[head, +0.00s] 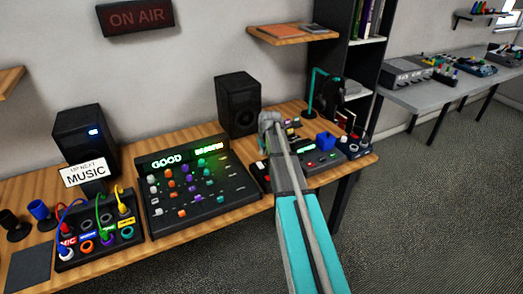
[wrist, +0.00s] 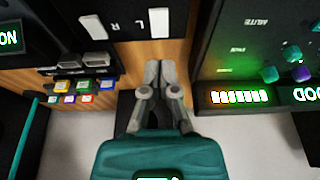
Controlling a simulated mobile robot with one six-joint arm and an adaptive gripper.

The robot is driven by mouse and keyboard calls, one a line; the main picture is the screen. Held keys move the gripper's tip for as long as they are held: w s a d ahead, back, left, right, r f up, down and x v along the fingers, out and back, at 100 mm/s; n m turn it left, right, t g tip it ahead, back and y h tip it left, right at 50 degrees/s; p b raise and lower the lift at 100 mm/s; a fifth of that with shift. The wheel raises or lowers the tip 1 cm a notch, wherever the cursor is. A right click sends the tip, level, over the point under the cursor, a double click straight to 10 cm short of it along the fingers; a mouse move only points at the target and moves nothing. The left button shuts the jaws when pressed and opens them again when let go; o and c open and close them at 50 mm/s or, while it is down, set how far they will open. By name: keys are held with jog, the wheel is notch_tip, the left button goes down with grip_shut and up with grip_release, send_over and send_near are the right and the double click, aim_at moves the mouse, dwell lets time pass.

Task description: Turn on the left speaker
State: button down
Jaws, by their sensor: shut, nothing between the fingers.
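The left speaker (head: 85,135) is a black box at the left of the desk, with a small blue-white light lit on its front. The other speaker (head: 238,103) is black, and I see no lit light on it. A dark panel (wrist: 127,35) marked L and R carries a white switch (wrist: 160,23) beside the L and another white switch (wrist: 95,27) beside the R. My gripper (head: 268,118) is over the desk in front of the right-hand speaker. In the wrist view my gripper (wrist: 158,64) is shut and empty, with its fingertips apart from the L switch.
A mixer (head: 200,187) with a lit GOOD display stands left of my arm. A patch box (head: 100,235) with coloured cables and a MUSIC sign (head: 86,174) are further left. Small coloured buttons (wrist: 85,87) and a headphone stand (head: 315,90) are right of my arm in the room.

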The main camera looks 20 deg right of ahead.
jog(key=s+p+v, duration=0.1)
jog(key=p+v, duration=0.4)
jog(key=v, duration=0.1)
jog(key=shift+s, duration=0.15)
jog(key=shift+d, duration=0.1)
dwell(0.6)
jog(key=s+a+g, duration=0.3)
jog(key=s+a, duration=1.7)
jog(key=s, duration=0.2)
jog(key=shift+s+f+m, duration=0.35)
jog(key=shift+m, duration=0.05)
